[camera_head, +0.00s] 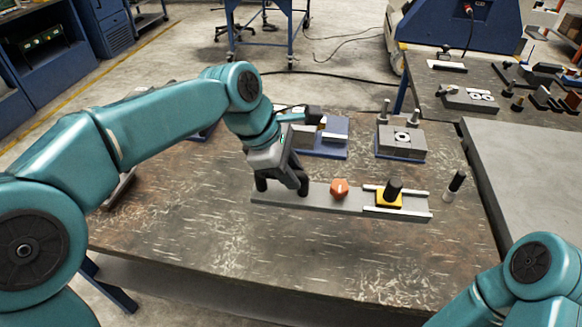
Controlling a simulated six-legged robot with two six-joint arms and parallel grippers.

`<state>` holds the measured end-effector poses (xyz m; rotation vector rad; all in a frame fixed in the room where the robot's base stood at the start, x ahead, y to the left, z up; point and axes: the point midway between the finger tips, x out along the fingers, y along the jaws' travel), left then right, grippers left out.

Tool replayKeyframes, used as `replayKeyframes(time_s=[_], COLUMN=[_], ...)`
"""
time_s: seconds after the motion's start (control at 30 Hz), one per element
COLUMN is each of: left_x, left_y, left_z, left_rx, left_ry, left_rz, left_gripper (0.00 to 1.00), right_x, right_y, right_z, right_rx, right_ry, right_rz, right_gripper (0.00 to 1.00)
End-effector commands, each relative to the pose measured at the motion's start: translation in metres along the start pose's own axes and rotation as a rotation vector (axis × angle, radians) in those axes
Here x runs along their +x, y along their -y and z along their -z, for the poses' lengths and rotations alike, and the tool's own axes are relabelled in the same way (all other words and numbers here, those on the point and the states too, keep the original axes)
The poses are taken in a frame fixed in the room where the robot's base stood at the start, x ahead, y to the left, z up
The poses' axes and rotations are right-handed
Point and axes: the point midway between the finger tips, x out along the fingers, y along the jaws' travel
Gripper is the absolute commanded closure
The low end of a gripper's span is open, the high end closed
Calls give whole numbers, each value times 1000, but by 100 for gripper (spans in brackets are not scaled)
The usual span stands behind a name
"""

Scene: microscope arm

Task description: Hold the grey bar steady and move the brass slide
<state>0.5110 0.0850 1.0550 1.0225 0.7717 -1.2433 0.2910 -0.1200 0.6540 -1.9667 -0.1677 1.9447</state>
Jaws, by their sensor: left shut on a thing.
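The grey bar (318,201) lies flat on the worn table, running from left to right. An orange knob (339,188) stands near its middle. The brass slide (383,204), a yellow plate with a black upright knob (393,188), sits between two pale rails at the bar's right part. My left gripper (282,187) is pointed down at the bar's left end, with its dark fingers shut on the bar, left of the orange knob. My right arm shows only at the bottom right corner; its gripper is out of view.
A small black-topped pin (455,184) stands just right of the bar. Behind are a grey block with two posts (401,141) and a blue-based fixture (330,146). The table front (290,250) is clear. A grey slab (530,165) adjoins on the right.

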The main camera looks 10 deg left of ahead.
Motion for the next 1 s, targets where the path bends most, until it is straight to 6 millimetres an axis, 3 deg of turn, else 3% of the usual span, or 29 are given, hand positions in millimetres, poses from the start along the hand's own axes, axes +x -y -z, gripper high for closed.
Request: replayKeyframes(time_s=[1.0], left_x=[53], left_y=[14], left_z=[22], left_rx=[-1], left_ry=[3], left_rz=[-5], left_gripper=[100], right_x=[40], right_y=[-14], right_z=[1], right_rx=[0], right_ry=[0], right_rz=[0], right_gripper=[57])
